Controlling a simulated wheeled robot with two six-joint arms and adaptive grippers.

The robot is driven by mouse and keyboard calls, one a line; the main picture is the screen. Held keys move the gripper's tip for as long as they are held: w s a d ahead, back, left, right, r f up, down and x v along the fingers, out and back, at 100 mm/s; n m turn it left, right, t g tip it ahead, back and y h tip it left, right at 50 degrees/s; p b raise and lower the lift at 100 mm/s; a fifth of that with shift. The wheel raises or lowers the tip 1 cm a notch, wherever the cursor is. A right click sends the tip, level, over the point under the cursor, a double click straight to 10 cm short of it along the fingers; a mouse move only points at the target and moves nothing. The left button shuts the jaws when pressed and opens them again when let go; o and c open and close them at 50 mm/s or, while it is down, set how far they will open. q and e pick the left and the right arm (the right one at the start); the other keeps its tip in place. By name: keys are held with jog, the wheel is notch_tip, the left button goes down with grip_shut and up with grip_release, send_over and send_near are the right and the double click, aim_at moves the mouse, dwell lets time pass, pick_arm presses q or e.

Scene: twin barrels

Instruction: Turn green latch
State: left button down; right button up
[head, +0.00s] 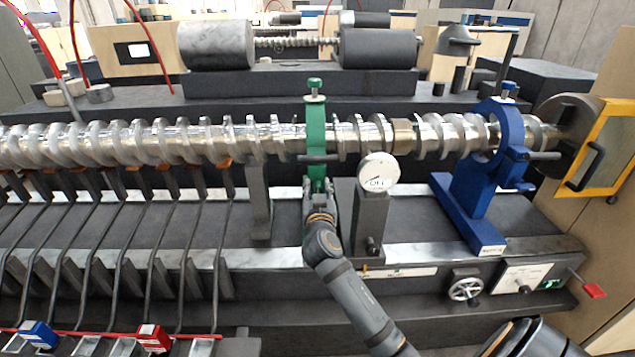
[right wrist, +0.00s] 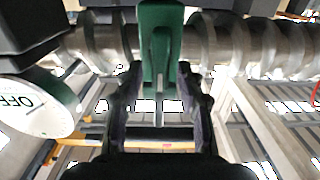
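The green latch (head: 316,140) is a green clamp with a knob on top, set around the long metal screw shaft (head: 200,140). My right gripper (head: 319,188) is just below it, at its lower end. In the right wrist view the lower part of the green latch (right wrist: 161,45) hangs between the two dark fingers of my right gripper (right wrist: 160,75). The fingers are spread, with small gaps visible beside the green part. Whether either finger touches it is hard to tell.
A round white dial (head: 378,172) stands right of my right gripper; it also shows in the right wrist view (right wrist: 33,106), reading OFF. A blue clamp stand (head: 480,190) holds the shaft further right. Several dark bent rods (head: 150,240) line the left.

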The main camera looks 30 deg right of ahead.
jog(key=shift+w+d, duration=0.1)
jog(key=shift+w, duration=0.1)
jog(key=shift+c, duration=0.2)
grip_shut()
jog(key=shift+f, duration=0.1)
jog(key=shift+f+m+b, duration=0.1)
jog(key=shift+m+b, duration=0.2)
jog(key=shift+b, duration=0.5)
jog(key=shift+s+d+f+m+b, duration=0.2)
jog(key=shift+d+f+m+b, duration=0.15)
jog(key=shift+m+b, duration=3.1)
jog(key=shift+s+d+f+m+b, duration=0.15)
jog(key=shift+d+f+m+b, duration=0.15)
jog(key=shift+m+b, duration=3.1)
jog(key=shift+s+d+f+m+b, duration=0.35)
jog(key=shift+m+b, duration=1.5)
jog(key=shift+b, duration=3.15)
jog(key=shift+w+a, duration=0.1)
jog(key=shift+w, duration=0.05)
jog(key=shift+o, duration=0.2)
grip_release()
